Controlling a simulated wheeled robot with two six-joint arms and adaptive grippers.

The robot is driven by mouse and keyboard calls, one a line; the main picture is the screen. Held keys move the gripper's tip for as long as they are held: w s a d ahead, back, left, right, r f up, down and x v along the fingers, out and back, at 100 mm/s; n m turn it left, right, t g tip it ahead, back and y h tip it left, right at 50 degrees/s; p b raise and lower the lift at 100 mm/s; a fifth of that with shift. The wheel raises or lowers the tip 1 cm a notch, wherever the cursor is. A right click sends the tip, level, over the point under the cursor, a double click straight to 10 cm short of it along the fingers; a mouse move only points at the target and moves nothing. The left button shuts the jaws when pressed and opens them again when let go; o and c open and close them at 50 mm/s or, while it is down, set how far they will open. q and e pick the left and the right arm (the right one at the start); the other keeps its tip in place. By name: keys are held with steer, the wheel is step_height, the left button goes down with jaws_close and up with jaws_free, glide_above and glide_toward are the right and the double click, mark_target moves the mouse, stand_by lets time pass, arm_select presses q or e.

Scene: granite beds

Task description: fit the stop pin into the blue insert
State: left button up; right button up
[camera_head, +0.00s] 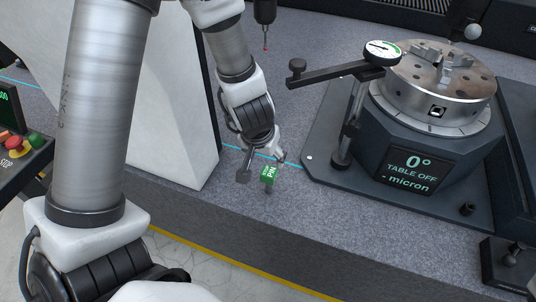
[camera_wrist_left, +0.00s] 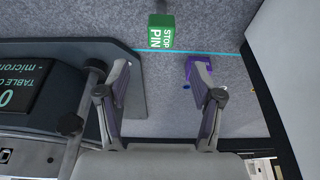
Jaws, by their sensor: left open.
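The stop pin (camera_head: 269,174) is a small green block marked STOP PIN with a grey stub, on the grey granite bed. It also shows in the left wrist view (camera_wrist_left: 161,34), beyond the fingertips and between their lines. My left gripper (camera_head: 262,168) is open and empty. It is close to the pin in the head view; its spread fingers also show in the left wrist view (camera_wrist_left: 160,85), apart from the pin. A purple-blue piece (camera_wrist_left: 199,74) is partly hidden by the right-hand finger there; I cannot tell if it is the blue insert.
A rotary table (camera_head: 435,85) marked TABLE OFF stands on a dark plate at right, with a dial indicator (camera_head: 382,52) on an arm beside it. A red-tipped probe (camera_head: 265,35) hangs at the top. The granite front (camera_head: 265,235) is clear, with a yellow edge below.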

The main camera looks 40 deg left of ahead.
arm_select(q)
steer(key=s+d+f+m+g+h+p, duration=0.1)
steer(key=s+d+f+m+g, duration=0.1)
steer(key=s+f, duration=1.6)
step_height(320, 180, down, 2)
steer(key=shift+s+d+f+g, duration=0.1)
steer(key=shift+s+d+g, duration=0.05)
steer(key=shift+d+g, duration=0.6)
arm_select(e)
step_height(320, 180, up, 3)
steer(key=shift+f, duration=0.1)
arm_select(q)
steer(key=shift+a, duration=0.1)
arm_select(e)
steer(key=shift+w+f, duration=0.1)
